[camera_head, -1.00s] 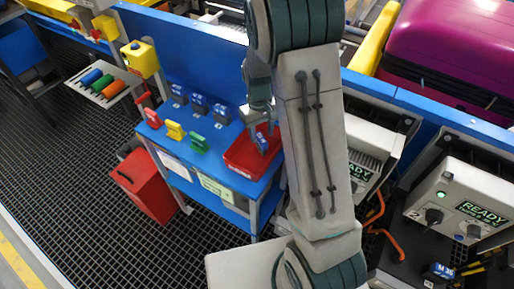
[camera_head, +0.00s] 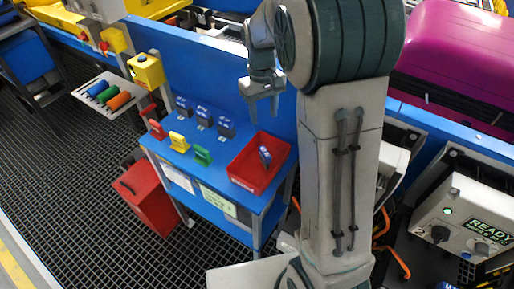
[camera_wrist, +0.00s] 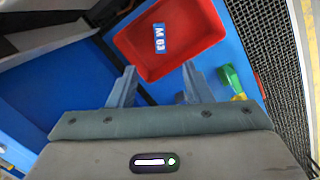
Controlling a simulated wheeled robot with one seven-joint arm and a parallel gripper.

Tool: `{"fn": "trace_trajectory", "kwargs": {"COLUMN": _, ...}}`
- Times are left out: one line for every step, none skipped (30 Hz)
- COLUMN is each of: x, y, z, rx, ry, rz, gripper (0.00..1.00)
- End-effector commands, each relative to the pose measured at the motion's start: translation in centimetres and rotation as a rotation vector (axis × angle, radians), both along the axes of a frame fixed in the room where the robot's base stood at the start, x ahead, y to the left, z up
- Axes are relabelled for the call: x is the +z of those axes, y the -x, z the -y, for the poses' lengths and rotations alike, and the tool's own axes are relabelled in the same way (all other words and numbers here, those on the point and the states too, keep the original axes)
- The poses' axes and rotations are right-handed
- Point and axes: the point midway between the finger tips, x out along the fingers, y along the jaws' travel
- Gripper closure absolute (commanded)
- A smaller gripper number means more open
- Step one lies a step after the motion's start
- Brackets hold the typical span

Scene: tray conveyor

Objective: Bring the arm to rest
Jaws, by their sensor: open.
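My gripper (camera_head: 263,108) is open and empty, its two fingers pointing down above the back of the blue table (camera_head: 222,176). In the wrist view my gripper (camera_wrist: 158,84) shows its two fingers apart with nothing between them. A red tray (camera_head: 243,172) sits on the table in front of and below the gripper. In the wrist view the tag (camera_wrist: 159,38) reads M 63 and lies inside the red tray (camera_wrist: 205,38), apart from the fingers. My arm hides part of the area right of the table.
Red (camera_head: 157,129), yellow (camera_head: 179,142) and green (camera_head: 203,155) pieces stand on the table, with several blue tagged holders (camera_head: 204,117) behind. A red bin (camera_head: 150,197) stands on the floor. A control box (camera_head: 465,222) reading READY and a magenta case (camera_head: 455,55) are at right.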

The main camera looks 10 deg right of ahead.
Motion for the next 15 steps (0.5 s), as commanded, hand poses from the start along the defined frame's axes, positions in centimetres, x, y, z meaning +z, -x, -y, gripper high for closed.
{"fn": "trace_trajectory", "kwargs": {"x": 0.0, "y": 0.0, "z": 0.0, "rx": 0.0, "ry": 0.0, "rz": 0.0, "gripper": 0.55}}
{"fn": "trace_trajectory", "kwargs": {"x": 0.0, "y": 0.0, "z": 0.0, "rx": 0.0, "ry": 0.0, "rz": 0.0, "gripper": 0.55}}
{"fn": "trace_trajectory", "kwargs": {"x": 0.0, "y": 0.0, "z": 0.0, "rx": 0.0, "ry": 0.0, "rz": 0.0, "gripper": 0.55}}
{"fn": "trace_trajectory", "kwargs": {"x": 0.0, "y": 0.0, "z": 0.0, "rx": 0.0, "ry": 0.0, "rz": 0.0, "gripper": 0.55}}
{"fn": "trace_trajectory", "kwargs": {"x": 0.0, "y": 0.0, "z": 0.0, "rx": 0.0, "ry": 0.0, "rz": 0.0, "gripper": 0.55}}
{"fn": "trace_trajectory", "kwargs": {"x": 0.0, "y": 0.0, "z": 0.0, "rx": 0.0, "ry": 0.0, "rz": 0.0, "gripper": 0.55}}
{"fn": "trace_trajectory", "kwargs": {"x": 0.0, "y": 0.0, "z": 0.0, "rx": 0.0, "ry": 0.0, "rz": 0.0, "gripper": 0.55}}
{"fn": "trace_trajectory", "kwargs": {"x": 0.1, "y": 0.1, "z": 0.0, "rx": -0.002, "ry": -0.001, "rz": 0.003, "gripper": 0.55}}
{"fn": "trace_trajectory", "kwargs": {"x": 0.5, "y": 0.5, "z": 0.1, "rx": -0.007, "ry": -0.003, "rz": 0.012, "gripper": 0.55}}
{"fn": "trace_trajectory", "kwargs": {"x": 0.7, "y": 0.8, "z": 0.1, "rx": -0.012, "ry": -0.006, "rz": 0.019, "gripper": 0.55}}
{"fn": "trace_trajectory", "kwargs": {"x": 1.0, "y": 1.3, "z": 0.1, "rx": -0.019, "ry": -0.009, "rz": 0.028, "gripper": 0.55}}
{"fn": "trace_trajectory", "kwargs": {"x": 1.5, "y": 2.1, "z": 0.2, "rx": -0.031, "ry": -0.013, "rz": 0.041, "gripper": 0.55}}
{"fn": "trace_trajectory", "kwargs": {"x": 2.0, "y": 2.7, "z": 0.2, "rx": -0.039, "ry": -0.017, "rz": 0.053, "gripper": 0.55}}
{"fn": "trace_trajectory", "kwargs": {"x": 2.4, "y": 3.4, "z": 0.2, "rx": -0.048, "ry": -0.021, "rz": 0.068, "gripper": 0.55}}
{"fn": "trace_trajectory", "kwargs": {"x": 2.9, "y": 4.5, "z": 0.3, "rx": -0.061, "ry": -0.026, "rz": 0.086, "gripper": 0.55}}
